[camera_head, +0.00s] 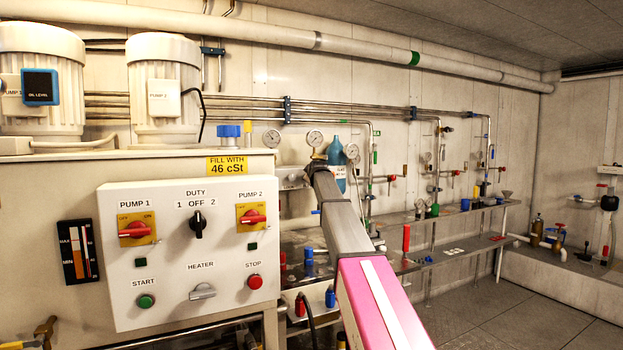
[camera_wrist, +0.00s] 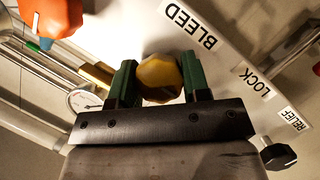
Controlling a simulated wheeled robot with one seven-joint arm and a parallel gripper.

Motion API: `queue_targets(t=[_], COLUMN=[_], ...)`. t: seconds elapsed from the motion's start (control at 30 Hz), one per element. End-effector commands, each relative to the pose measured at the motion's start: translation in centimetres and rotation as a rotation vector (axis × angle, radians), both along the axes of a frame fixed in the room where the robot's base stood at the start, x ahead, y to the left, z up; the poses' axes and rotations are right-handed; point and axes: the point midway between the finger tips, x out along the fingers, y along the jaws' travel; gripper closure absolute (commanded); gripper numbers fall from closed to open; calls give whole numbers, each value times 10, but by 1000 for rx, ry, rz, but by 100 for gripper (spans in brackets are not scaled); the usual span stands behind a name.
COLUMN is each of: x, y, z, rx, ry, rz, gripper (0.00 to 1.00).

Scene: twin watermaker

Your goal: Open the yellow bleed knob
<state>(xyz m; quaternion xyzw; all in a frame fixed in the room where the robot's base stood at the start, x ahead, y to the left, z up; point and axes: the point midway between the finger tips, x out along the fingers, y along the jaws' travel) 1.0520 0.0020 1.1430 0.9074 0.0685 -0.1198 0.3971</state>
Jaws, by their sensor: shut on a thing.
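The yellow bleed knob (camera_wrist: 160,77) sits between the two green fingers of my gripper (camera_wrist: 157,80) in the wrist view. The fingers touch it on both sides, and the gripper is shut on it. A BLEED label (camera_wrist: 188,25) is on the pale panel just above the knob. In the head view my arm reaches to the middle, and my dark gripper (camera_head: 316,172) is at a small block below the pressure gauges. The yellow knob is hidden there. How far the knob is turned cannot be told.
A black knob (camera_wrist: 278,156) is at the right near the RELIEF label (camera_wrist: 292,119). An orange part (camera_wrist: 50,17) and a gauge (camera_wrist: 84,101) are at the left. A control box (camera_head: 190,255) stands left of my arm in the head view; the floor at right is clear.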

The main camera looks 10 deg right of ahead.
Motion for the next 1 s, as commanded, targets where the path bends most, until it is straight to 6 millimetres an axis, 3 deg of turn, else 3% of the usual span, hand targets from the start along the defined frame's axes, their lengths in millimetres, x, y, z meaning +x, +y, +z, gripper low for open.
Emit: queue_targets(t=[0.4, 0.43, 0.5, 0.83, 1.0], x=[0, 0, 0, -2, -13], y=[0, 0, 0, 0, 0], z=[0, 0, 0, 0, 3], rx=[-4, -4, -4, -4, -4], ry=[-2, -2, -2, -2, -2], rz=[0, 0, 0, 0, 0], gripper=[80, 50, 31, 31, 31])
